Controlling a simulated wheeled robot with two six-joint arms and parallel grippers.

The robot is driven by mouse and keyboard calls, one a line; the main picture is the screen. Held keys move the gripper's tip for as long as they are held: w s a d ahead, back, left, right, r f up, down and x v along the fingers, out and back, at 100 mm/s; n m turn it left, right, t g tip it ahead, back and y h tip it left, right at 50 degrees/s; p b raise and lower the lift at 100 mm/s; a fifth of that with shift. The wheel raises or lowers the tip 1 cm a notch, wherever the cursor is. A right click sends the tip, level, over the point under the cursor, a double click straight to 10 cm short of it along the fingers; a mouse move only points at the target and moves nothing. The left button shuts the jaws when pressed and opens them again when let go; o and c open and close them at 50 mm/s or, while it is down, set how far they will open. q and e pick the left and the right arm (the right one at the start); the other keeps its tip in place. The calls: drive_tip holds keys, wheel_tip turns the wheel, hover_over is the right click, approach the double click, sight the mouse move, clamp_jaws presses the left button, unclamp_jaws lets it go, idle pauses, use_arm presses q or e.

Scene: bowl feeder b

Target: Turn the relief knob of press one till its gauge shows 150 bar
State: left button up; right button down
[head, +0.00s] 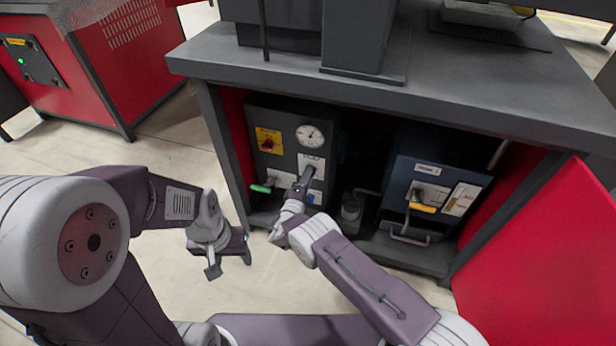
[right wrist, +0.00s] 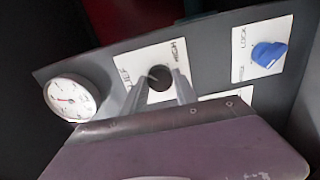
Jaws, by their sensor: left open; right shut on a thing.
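The dark grey unit (head: 287,125) in the left of the open cabinet carries a round white gauge (head: 310,135). The gauge also shows at the left of the right wrist view (right wrist: 70,98); its scale is too small to read. Below the gauge, my right gripper (head: 304,178) reaches the panel. In the right wrist view its two fingers close on the sides of a round black knob (right wrist: 160,77) on a white plate with lettering. The knob is hidden in the head view. My left gripper (head: 230,262) is open and empty, low in front of the cabinet's left post.
A blue knob (right wrist: 268,54) sits on a LOCK plate beside the black knob. A green handle (head: 262,188) sticks out at lower left. A blue unit (head: 430,185) with a yellow handle stands at right. The red door (head: 540,250) hangs open; the tabletop overhangs.

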drive_tip(key=c, duration=1)
unclamp_jaws()
drive_tip(key=shift+o, duration=0.2)
drive_tip(key=p+v, duration=0.5)
drive_tip(key=v, duration=0.4)
